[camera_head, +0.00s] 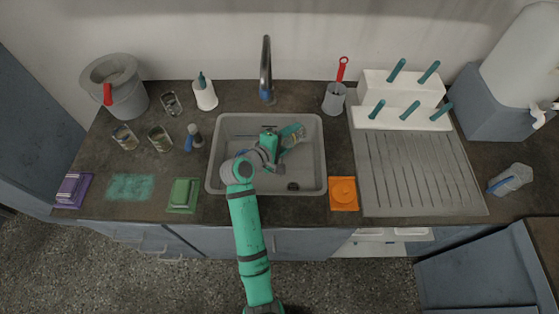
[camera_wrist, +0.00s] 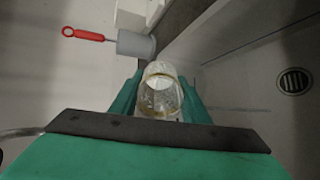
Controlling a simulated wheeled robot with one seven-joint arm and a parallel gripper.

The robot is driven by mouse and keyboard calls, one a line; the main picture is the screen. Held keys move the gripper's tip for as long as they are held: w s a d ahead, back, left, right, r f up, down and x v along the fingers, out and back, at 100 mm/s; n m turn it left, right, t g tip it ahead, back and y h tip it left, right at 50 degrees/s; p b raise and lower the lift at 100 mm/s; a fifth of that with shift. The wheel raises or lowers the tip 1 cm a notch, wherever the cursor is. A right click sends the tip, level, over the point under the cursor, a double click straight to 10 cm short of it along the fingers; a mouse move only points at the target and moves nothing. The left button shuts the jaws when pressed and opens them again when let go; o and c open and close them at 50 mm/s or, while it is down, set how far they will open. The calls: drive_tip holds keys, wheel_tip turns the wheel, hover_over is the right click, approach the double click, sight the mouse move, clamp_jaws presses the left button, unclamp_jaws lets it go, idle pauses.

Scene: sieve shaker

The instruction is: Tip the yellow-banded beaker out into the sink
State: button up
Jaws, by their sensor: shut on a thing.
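My gripper (camera_head: 277,142) is over the sink (camera_head: 217,170), shut on a clear glass beaker (camera_head: 293,134). The beaker lies tilted well over, reaching to the right of my gripper in the head view. In the wrist view the beaker (camera_wrist: 160,98) sits between my two green fingers (camera_wrist: 160,105), and a thin yellow band shows around it. I cannot tell whether anything is in it. The sink's drain (camera_wrist: 293,80) shows at the right of the wrist view, and the drain (camera_head: 293,186) is near the front of the basin in the head view.
The faucet (camera_head: 266,70) rises behind the sink. A grey cup with a red-handled brush (camera_head: 335,97) stands behind right, near the white peg rack (camera_head: 400,98) and the ribbed drainboard (camera_head: 420,175). Other glass beakers (camera_head: 160,139) stand left. An orange pad (camera_head: 343,193) lies front right.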

drive_tip(key=shift+r, duration=0.1)
drive_tip(key=shift+s+a+r+t+h, duration=0.3)
drive_tip(key=shift+s+a+t+h, duration=0.2)
drive_tip(key=shift+t+h, duration=0.25)
idle(0.8)
drive_tip(key=shift+s+a+r+t+h, duration=0.1)
drive_tip(key=shift+s+r+t+h, duration=0.15)
drive_tip(key=shift+t+h, duration=0.4)
idle(0.8)
